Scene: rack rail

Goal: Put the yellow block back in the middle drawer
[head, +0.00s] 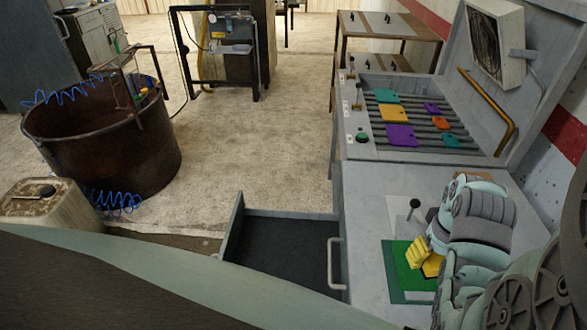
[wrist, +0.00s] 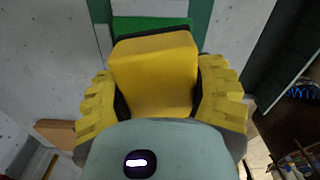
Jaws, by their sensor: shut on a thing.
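My gripper (head: 426,259) is over the grey cabinet top (head: 372,199), above a green mat (head: 394,272) at the lower right of the head view. In the wrist view the ribbed yellow fingers of my gripper (wrist: 160,88) are shut on the yellow block (wrist: 155,70), one on each side. In the head view the block (head: 433,266) shows only partly beside the finger. I cannot tell whether it touches the mat. An open drawer (head: 237,228) with a dark, empty-looking floor extends left from the cabinet. Its level is hard to tell.
A metal handle (head: 333,263) stands at the drawer's right side. A black-knobbed lever (head: 414,204) rises near my gripper. Behind is a slotted rack (head: 420,152) with coloured plates. A rusty tub (head: 100,140) and a jerrycan (head: 50,208) stand at left.

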